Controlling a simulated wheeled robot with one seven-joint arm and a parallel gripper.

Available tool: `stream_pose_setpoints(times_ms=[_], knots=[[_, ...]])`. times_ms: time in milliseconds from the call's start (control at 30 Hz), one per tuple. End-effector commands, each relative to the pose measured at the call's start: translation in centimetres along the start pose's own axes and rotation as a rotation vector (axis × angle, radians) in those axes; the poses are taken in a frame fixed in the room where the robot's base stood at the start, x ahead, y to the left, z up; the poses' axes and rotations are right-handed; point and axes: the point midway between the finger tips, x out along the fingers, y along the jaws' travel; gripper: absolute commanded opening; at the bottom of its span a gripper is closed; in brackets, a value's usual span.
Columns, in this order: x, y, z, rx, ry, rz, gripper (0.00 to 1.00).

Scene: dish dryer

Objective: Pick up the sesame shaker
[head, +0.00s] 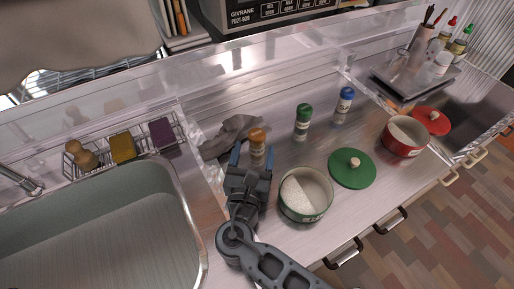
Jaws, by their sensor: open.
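Three small shakers stand upright on the counter: one with an orange cap (257,137), one with a green cap (303,121) and one with a blue cap (344,105). Their labels are too small to read, so I cannot tell which holds sesame. My gripper (252,158) is open at the orange-capped shaker, with a blue finger on either side of its lower part. The gripper body hides the base of this shaker. I cannot tell whether the fingers touch it.
A grey cloth (232,134) lies beside the orange-capped shaker. A green pot (305,207) of white grains stands right of my gripper, near a green lid (352,169). A red pot (403,137) and red lid (432,121) are farther right. A sink (100,215) lies left.

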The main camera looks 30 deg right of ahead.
Motion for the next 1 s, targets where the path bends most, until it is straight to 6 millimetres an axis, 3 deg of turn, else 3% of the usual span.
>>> stream_pose_setpoints(times_ms=[67,267,700,1000], knots=[[0.0,0.0,-1.3,0.0,0.0,0.0,0.74],[0.5,0.0,-1.6,0.001,0.0,-0.002,0.74],[7.0,-0.1,-1.6,0.0,0.0,-0.002,0.74],[7.5,0.0,-1.4,-0.001,0.001,0.0,0.74]])
